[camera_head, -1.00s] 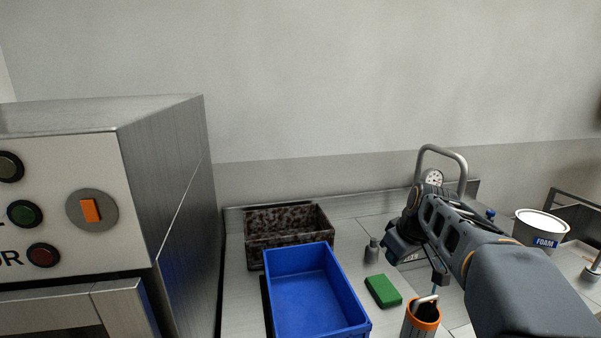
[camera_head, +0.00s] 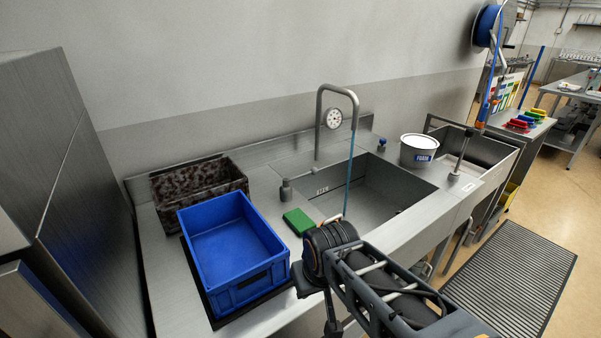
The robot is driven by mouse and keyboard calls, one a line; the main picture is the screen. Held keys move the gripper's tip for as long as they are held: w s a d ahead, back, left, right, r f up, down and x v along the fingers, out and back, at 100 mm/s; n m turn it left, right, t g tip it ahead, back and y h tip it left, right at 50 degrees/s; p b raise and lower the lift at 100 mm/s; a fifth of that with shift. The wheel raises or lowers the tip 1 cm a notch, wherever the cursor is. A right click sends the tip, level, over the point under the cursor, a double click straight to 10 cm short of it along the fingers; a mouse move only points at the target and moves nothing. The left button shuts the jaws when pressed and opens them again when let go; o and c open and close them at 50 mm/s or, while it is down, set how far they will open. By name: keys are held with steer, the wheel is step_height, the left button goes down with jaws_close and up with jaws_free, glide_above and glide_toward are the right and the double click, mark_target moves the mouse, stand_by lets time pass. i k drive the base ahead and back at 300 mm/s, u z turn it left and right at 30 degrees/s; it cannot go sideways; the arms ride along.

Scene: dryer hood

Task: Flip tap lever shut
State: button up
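A grey gooseneck tap (camera_head: 319,125) stands at the back of the sink (camera_head: 370,190). A thin blue stream (camera_head: 350,165) runs down from its spout into the basin. A small blue-topped fitting (camera_head: 382,145) stands on the counter right of the tap; it looks like the lever, but is too small to tell its position. My gripper (camera_head: 320,302) hangs at the lower middle, in front of the sink's near edge and well apart from the tap.
A blue crate (camera_head: 279,270) and a speckled brown bin (camera_head: 243,182) stand left of the sink. A white FOAM tub (camera_head: 420,150) stands to the right. The floor has a ribbed mat (camera_head: 510,275).

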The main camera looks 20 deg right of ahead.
mark_target(314, 171)
steer(key=k, duration=0.95)
steer(key=z, duration=1.5)
steer(key=i, duration=1.1)
steer(key=u, duration=2.05)
steer(key=i, duration=0.5)
steer(key=z, duration=0.1)
